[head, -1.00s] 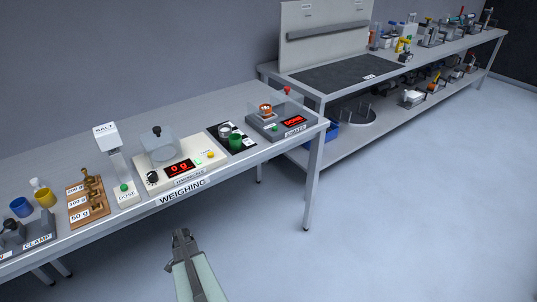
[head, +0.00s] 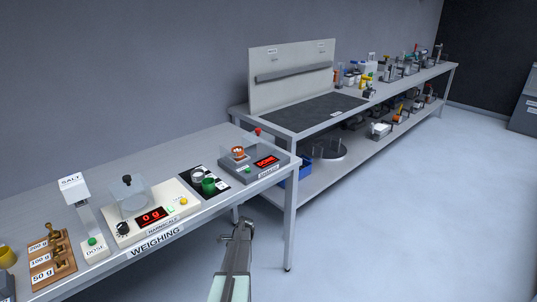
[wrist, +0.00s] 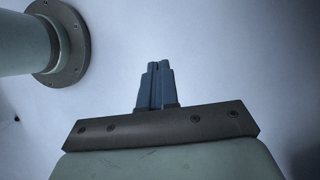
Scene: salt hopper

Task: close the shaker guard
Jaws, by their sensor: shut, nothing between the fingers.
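The shaker (head: 240,173) is a grey box at the right end of the weighing bench, with a red display reading DONE. A clear guard (head: 228,140) with a red knob (head: 258,131) is at its top; at this size I cannot tell exactly how the guard sits. An orange-and-white round item (head: 238,153) is on the shaker. My gripper (head: 243,222) is in front of the bench, over the floor, below and apart from the shaker. In the wrist view its fingers (wrist: 157,85) are together and empty.
A second bench (head: 230,107) stands behind to the right. The floor at right is clear.

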